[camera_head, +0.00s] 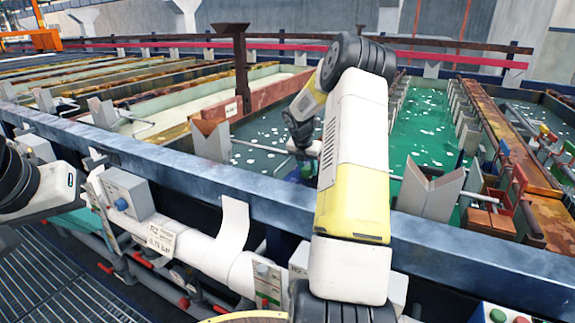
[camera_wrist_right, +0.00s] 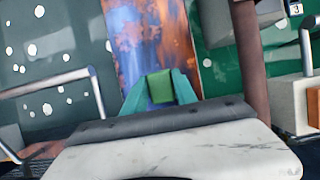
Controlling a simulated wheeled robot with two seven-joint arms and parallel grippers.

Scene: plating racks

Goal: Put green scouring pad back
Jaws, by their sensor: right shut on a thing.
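The green scouring pad (camera_wrist_right: 161,87) shows in the right wrist view, between the teal fingers of my right gripper (camera_wrist_right: 160,92). The gripper is shut on it. Behind the pad lies a rusty blue-and-orange beam (camera_wrist_right: 146,35); I cannot tell how far below it is. In the head view my right arm reaches over the front rail, with its wrist above the dark tank. The fingers and pad cannot be made out there. My left arm enters at the left edge, and its gripper is not visible.
A dark tank (camera_head: 258,156) with white flecks and a bright green tank (camera_head: 424,128) lie behind the blue front rail (camera_head: 165,168). Grey V-shaped supports (camera_head: 428,194) and upright posts stand along the tanks. A metal bar (camera_wrist_right: 45,83) shows left in the wrist view.

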